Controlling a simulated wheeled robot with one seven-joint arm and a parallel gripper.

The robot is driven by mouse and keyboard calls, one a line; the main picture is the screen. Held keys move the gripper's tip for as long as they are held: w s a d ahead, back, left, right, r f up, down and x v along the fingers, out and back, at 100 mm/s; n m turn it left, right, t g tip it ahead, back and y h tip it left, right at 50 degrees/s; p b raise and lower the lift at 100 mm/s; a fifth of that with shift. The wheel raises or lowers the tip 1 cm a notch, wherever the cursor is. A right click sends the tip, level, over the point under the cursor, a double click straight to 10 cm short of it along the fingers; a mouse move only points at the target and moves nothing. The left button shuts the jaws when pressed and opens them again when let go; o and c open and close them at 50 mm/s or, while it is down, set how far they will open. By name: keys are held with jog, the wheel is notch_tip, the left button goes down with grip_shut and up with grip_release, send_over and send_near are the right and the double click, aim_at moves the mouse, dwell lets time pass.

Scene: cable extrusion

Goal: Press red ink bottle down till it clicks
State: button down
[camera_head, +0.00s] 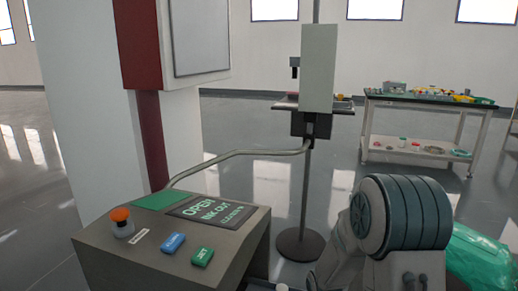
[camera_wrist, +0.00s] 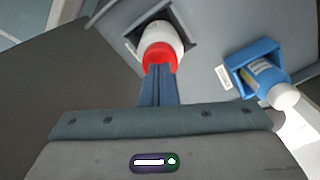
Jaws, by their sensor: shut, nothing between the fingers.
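The red ink bottle (camera_wrist: 160,42) shows in the wrist view as a white round body with a red end (camera_wrist: 159,57). It sits in a square, dark-walled recess (camera_wrist: 188,20) in a grey surface. My gripper (camera_wrist: 160,68) is shut, with its fingers together and nothing held. Its tips overlap the lower edge of the red end in the wrist view. I cannot tell whether they touch it. The bottle and the fingertips do not show in the head view.
A blue holder (camera_wrist: 239,59) with a white-capped bottle (camera_wrist: 266,80) is right of the recess. In the head view a grey console (camera_head: 165,262) carries an orange-topped knob (camera_head: 121,220), a blue button (camera_head: 173,243) and a green button (camera_head: 202,256). A stocked table (camera_head: 425,102) stands behind.

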jog(key=shift+f+b, duration=0.55)
jog(key=shift+f, duration=0.2)
jog(key=shift+r, duration=0.1)
dwell(0.3)
notch_tip(320, 180, up, 8)
jog(key=p, duration=0.6)
dwell(0.6)
